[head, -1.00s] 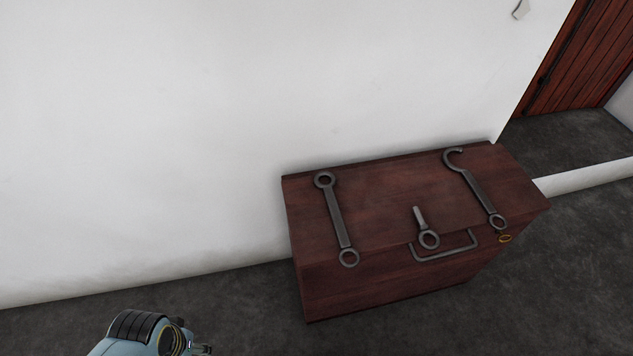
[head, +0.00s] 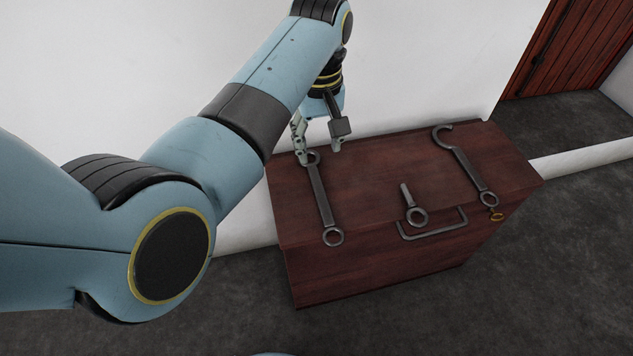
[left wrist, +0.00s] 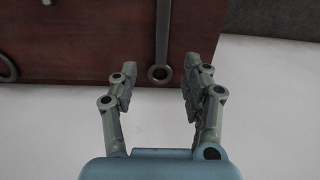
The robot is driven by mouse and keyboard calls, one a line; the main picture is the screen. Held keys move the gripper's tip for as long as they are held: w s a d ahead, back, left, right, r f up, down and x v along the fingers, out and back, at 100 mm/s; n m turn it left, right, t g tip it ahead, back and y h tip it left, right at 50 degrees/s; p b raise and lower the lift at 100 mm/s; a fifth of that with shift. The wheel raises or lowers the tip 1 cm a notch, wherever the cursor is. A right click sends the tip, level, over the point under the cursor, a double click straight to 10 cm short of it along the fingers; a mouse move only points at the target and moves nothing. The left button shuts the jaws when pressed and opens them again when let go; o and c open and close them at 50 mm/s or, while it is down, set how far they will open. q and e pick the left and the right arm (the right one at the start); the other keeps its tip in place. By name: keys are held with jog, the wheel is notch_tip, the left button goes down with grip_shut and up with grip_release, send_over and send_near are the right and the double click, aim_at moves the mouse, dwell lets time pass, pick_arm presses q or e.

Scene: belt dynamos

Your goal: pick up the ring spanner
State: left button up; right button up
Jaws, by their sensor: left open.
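The ring spanner (head: 322,199) is a dark grey bar with a ring at each end, lying flat near the left end of the wooden chest top. My left gripper (head: 319,154) is open over its far ring, close to the wall. A finger partly hides that ring in the head view. In the left wrist view the ring spanner (left wrist: 162,33) runs up from its ring, which shows between the two open fingers of my left gripper (left wrist: 160,67). I cannot tell whether the fingers touch it. My right gripper is not in view.
The reddish-brown chest (head: 375,178) stands against a white wall. A hook spanner (head: 467,168) lies near its right end. A small eye bolt (head: 412,207) and a metal handle (head: 433,231) are near the front edge. The top between the spanners is mostly clear.

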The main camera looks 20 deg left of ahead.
pick_arm(q)
jog(key=b, duration=0.2)
send_over(317, 181)
notch_tip(317, 181, down, 5)
jog(key=shift+s+d+r, duration=0.1)
jog(key=shift+s, duration=0.05)
jog(key=shift+f, duration=0.4)
notch_tip(317, 181, down, 4)
jog(key=shift+r+b, duration=0.1)
jog(key=shift+b, duration=1.1)
jog(key=shift+f, duration=0.4)
jog(key=shift+w, duration=0.2)
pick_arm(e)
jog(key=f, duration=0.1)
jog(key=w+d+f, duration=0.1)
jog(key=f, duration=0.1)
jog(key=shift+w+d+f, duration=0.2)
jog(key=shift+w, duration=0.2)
pick_arm(q)
jog(key=shift+r, duration=0.1)
grip_shut()
